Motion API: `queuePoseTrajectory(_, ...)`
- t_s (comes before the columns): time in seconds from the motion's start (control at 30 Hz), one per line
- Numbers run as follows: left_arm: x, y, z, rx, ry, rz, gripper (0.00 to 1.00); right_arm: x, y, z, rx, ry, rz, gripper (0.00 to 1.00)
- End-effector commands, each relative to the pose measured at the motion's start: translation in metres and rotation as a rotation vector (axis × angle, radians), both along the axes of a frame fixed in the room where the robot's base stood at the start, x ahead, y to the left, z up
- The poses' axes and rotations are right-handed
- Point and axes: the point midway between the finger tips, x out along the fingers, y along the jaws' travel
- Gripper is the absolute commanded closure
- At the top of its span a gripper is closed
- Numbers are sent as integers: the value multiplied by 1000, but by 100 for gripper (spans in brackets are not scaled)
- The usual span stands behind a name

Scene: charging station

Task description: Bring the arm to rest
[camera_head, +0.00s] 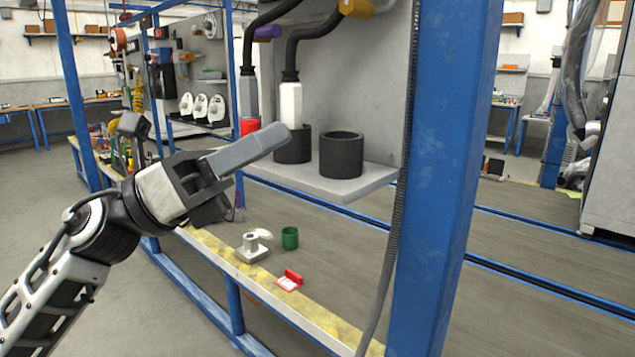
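My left arm comes in from the lower left, and its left gripper (272,140) is raised in front of the charging station. A long grey finger points right and slightly up, overlapping the black cup at the back of the shelf. I cannot make out a gap between two fingers, and no held object shows. My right arm and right gripper are not in view.
A grey shelf (345,187) holds black cups (341,156). A blue post (440,180) stands right of the gripper. Open floor lies left.

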Motion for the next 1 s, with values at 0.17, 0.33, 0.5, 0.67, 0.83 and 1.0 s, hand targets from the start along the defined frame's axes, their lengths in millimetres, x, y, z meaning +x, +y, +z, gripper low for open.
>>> queuePoseTrajectory(0.17,31,23,-73,-420,652,-64,62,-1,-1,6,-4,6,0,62)
queuePoseTrajectory(0.33,43,53,-180,-835,1256,-51,62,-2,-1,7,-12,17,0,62)
queuePoseTrajectory(0.5,10,75,-304,-1255,1787,28,62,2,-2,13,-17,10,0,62)
queuePoseTrajectory(0.67,-52,84,-396,-1608,2148,140,62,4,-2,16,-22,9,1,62)
queuePoseTrajectory(0.83,-109,84,-446,-1856,2352,240,62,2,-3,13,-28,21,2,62)
queuePoseTrajectory(1.0,-129,83,-461,-1944,2414,278,62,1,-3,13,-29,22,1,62)
